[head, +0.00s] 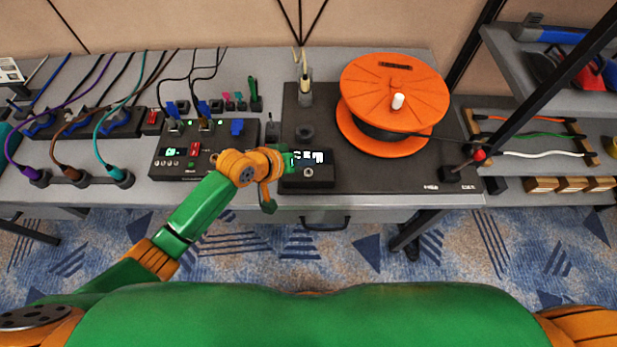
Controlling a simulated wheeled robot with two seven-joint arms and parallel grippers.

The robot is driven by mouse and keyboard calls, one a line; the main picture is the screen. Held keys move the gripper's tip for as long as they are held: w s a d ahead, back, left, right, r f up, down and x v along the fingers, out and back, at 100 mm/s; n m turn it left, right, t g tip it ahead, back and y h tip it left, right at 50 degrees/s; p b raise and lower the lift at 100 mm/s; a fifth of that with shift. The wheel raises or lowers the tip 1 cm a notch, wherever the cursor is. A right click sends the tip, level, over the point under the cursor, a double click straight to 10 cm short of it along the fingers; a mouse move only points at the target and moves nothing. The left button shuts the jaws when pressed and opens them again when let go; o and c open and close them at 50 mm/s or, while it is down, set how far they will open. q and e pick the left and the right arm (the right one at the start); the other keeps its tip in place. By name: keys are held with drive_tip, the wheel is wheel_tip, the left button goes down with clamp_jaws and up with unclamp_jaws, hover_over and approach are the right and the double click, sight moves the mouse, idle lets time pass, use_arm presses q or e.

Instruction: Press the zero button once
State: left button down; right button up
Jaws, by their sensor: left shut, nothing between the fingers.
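A small dark counter box (308,179) with a lit white display (314,156) sits at the front left of a black board on the bench. A small round grey knob or button (308,172) shows on its face below the display. I cannot read a zero label at this size. My left gripper (290,161) is shut and empty, its tip at the left side of the box, covering part of it. I cannot tell whether it touches. My right gripper is not in view.
A large orange cable reel (394,98) stands on the black board (420,175), right of the box. Left is a dark panel (170,160) with plugs and switches. Further left are coloured cables with plugs (73,174). A shelf rack (560,100) stands at right.

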sight(308, 173)
use_arm(q)
wheel_tip(308, 173, down, 3)
drive_tip(key=shift+r+b, duration=0.1)
drive_tip(key=shift+b, duration=0.4)
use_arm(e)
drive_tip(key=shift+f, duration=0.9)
use_arm(q)
drive_tip(key=shift+r, duration=0.1)
idle(0.5)
drive_tip(key=shift+f, duration=0.4)
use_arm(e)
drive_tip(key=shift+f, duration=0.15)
use_arm(q)
drive_tip(key=shift+f+b, duration=0.3)
drive_tip(key=shift+f, duration=0.1)
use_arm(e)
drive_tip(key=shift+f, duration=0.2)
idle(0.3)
use_arm(q)
drive_tip(key=shift+r+p, duration=0.8)
drive_tip(key=shift+p, duration=0.2)
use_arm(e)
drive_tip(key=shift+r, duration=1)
